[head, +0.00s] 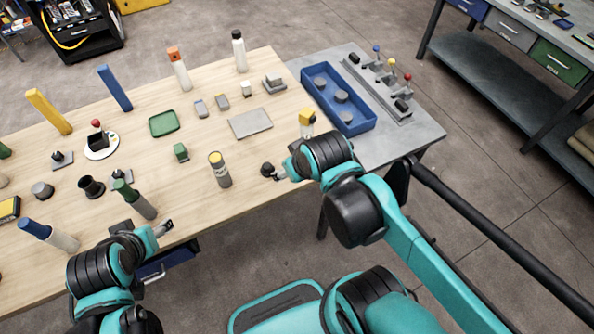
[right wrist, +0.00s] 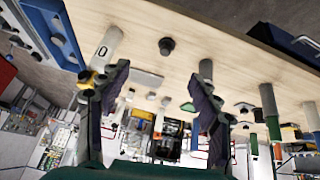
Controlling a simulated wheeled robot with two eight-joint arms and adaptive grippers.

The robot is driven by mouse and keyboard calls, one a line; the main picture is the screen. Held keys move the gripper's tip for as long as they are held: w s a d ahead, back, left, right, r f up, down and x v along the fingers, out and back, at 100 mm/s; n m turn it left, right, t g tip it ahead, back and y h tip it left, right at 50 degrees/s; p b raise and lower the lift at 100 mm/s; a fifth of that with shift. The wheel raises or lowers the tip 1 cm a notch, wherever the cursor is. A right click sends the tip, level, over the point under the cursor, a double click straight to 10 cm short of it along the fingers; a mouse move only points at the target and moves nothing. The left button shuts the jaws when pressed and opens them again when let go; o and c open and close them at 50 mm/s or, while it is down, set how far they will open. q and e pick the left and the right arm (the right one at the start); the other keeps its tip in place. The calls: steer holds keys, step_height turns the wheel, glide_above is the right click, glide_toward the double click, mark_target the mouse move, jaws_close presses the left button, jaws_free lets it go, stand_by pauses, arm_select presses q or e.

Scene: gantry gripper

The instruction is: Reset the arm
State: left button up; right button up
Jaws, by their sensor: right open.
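My right arm comes in from the right in the head view, with its gripper (head: 283,172) over the front right part of the wooden table (head: 215,205). In the right wrist view the right gripper (right wrist: 158,75) has its two dark fingers spread apart with nothing held between them. A small black knob (head: 267,169) is close to that gripper; it also shows in the right wrist view (right wrist: 166,46). My left gripper (head: 163,230) is at the table's front edge, near a green-topped bottle (head: 140,203); its jaw gap is too small to read.
A grey bottle with a yellow top (head: 220,170) stands left of the right gripper. A yellow-capped bottle (head: 306,122) stands behind it. A blue tray (head: 357,123) lies on the grey bench at right. A grey plate (head: 250,123) and green tray (head: 163,123) lie mid-table.

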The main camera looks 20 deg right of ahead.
steer(key=shift+s+d+f+m+t, duration=0.1)
steer(key=shift+s+f+m+t, duration=0.15)
steer(key=shift+s+m, duration=0.15)
steer(key=shift+s+f+m+t, duration=0.1)
steer(key=shift+s+m+t, duration=0.15)
steer(key=shift+s+m, duration=0.15)
steer(key=shift+f+b, duration=0.75)
steer(key=shift+f, duration=0.05)
